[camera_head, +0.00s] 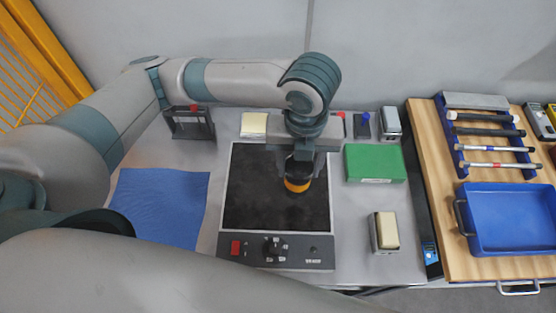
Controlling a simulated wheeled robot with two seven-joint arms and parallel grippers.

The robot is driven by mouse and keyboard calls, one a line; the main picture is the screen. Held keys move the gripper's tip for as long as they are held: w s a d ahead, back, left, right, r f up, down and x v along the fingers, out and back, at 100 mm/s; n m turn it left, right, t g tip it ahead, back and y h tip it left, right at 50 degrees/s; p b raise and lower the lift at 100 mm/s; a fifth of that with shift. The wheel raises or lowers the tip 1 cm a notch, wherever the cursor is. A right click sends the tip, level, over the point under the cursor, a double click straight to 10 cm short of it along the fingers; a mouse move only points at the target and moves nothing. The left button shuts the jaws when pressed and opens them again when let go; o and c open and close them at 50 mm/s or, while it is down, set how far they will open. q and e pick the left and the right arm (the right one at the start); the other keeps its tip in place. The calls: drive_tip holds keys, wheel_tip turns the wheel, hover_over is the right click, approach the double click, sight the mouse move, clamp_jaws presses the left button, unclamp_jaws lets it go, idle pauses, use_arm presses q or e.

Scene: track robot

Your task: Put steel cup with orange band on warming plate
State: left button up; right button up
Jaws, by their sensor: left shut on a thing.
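The warming plate (255,190) is a black square top with a light rim and a front control strip, in the middle of the grey table. My left gripper (300,160) points down over the right part of the plate and is shut on the steel cup with orange band (298,185). The orange band shows below the fingers. The gripper hides much of the cup. I cannot tell whether the cup touches the plate or hangs just above it. My right gripper is not in view.
A blue cloth (160,205) lies left of the plate. A green box (375,163) and a metal holder with a cream block (385,231) are to its right. Small items line the back. A wooden bench at right bears a blue tray (510,247) and a tool rack (492,103).

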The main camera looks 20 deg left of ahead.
use_arm(q)
drive_tip(key=w+a+f+p, duration=0.1)
drive_tip(key=w+a+f, duration=0.3)
drive_tip(key=a, duration=0.2)
drive_tip(key=shift+f+p, duration=0.15)
drive_tip(key=shift+p, duration=0.15)
wheel_tip(320, 180, down, 4)
drive_tip(key=shift+p, duration=0.8)
drive_tip(key=shift+f, duration=0.15)
drive_tip(key=o, duration=1.3)
